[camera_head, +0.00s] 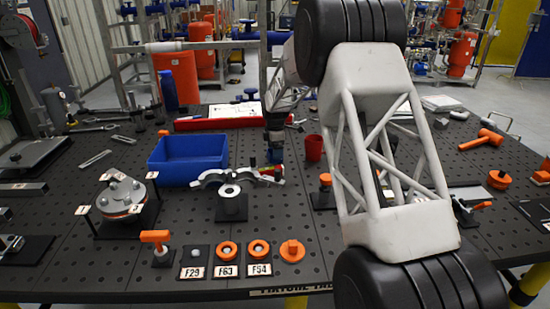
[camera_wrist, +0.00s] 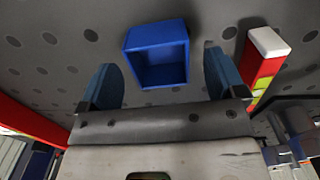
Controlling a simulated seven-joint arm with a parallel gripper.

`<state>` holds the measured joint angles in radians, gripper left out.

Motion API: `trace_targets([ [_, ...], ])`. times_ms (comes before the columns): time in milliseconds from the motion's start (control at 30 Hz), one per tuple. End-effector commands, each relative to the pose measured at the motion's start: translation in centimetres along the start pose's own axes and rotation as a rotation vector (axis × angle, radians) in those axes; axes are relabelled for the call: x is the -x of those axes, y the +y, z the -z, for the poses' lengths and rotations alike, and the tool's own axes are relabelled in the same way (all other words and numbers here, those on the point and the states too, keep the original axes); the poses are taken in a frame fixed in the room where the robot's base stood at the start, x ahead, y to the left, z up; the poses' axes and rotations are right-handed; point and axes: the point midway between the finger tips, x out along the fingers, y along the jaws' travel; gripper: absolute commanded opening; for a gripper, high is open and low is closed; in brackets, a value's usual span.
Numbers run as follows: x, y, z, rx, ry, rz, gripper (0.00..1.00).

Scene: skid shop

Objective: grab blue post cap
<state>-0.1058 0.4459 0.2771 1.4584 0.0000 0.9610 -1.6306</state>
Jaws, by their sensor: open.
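The blue post cap (camera_wrist: 157,52) is a small square, hollow blue piece in the wrist view, with its open side facing the camera. It lies on the dark perforated table top, between the fingers of my gripper (camera_wrist: 161,82). A visible gap separates it from the blue finger on each side. My gripper is open and empty. In the head view my gripper (camera_head: 274,155) points down over the table, right of the blue bin, and I cannot make out the cap there.
A red and yellow-green tool with a white end (camera_wrist: 266,62) lies close to the right finger. The blue bin (camera_head: 188,160) stands left of my gripper, a grey curved bracket (camera_head: 212,178) in front, and a red cup (camera_head: 314,148) to the right. A red-edged tray (camera_head: 218,124) lies behind.

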Motion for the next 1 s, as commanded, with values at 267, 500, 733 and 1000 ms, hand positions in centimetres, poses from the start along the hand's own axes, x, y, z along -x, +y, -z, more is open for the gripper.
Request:
trace_targets([
  [267,-1.9,0.0,0.0,0.0,0.0,-0.001,0.89],
  [500,-1.9,0.0,0.0,0.0,0.0,-0.001,0.89],
  [733,-1.9,0.0,0.0,0.0,0.0,-0.001,0.89],
  [1000,-1.9,0.0,0.0,0.0,0.0,-0.001,0.57],
])
